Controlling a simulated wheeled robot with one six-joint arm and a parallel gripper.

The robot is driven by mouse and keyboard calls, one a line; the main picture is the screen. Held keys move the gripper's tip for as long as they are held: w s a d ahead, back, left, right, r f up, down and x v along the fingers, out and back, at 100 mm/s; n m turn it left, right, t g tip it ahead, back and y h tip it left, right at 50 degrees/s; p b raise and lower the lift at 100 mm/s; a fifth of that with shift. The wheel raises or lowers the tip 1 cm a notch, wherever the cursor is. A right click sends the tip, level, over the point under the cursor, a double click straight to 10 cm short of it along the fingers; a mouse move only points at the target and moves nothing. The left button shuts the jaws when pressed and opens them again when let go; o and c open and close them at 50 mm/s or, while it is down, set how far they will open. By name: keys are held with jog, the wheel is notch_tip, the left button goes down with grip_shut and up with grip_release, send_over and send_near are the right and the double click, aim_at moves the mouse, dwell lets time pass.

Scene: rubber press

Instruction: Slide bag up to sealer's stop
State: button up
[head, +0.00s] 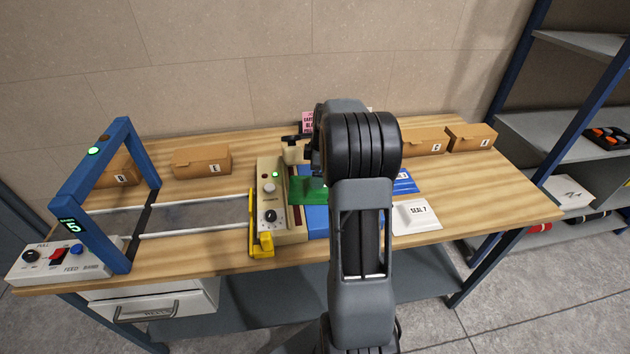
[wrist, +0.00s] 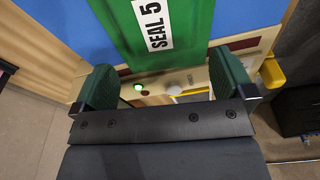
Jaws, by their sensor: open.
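The green bag (head: 308,190), labelled SEAL 5, lies on a blue surface (head: 317,222) right beside the beige sealer (head: 292,228). In the wrist view the bag (wrist: 185,40) spreads ahead of the fingers, its near edge by the sealer (wrist: 158,99) with its green lamp. My gripper (wrist: 163,80) is open, its two green-padded fingers wide apart over the sealer end of the bag. I cannot tell whether they touch it. In the head view my arm hides most of the bag and gripper. A yellow part (head: 262,243) runs along the sealer's left side; I cannot identify the stop.
A blue frame (head: 70,180) with a green display reading 5 stands at left over a conveyor (head: 195,215). Cardboard boxes (head: 202,161) line the back. A white SEAL 7 bag (head: 416,215) and a blue bag (head: 404,182) lie right. The table's right end is clear.

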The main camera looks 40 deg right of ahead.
jog(key=shift+w+a+f, duration=0.1)
jog(key=shift+a+f, duration=0.1)
jog(key=shift+f, duration=1.1)
jog(key=shift+w+a+f, duration=0.1)
jog(key=shift+a+f, duration=0.05)
jog(key=shift+f, duration=1.1)
jog(key=shift+c, duration=0.4)
jog(key=c, duration=0.7)
jog(key=o, duration=0.8)
jog(key=shift+r, duration=0.1)
jog(key=r, duration=0.4)
jog(key=d+r, duration=0.1)
jog(key=r, duration=0.4)
jog(key=s+r+b, duration=0.1)
jog(key=r, duration=0.3)
jog(key=shift+s+d+r, duration=0.1)
jog(key=shift+d+r, duration=0.15)
jog(key=shift+d, duration=0.1)
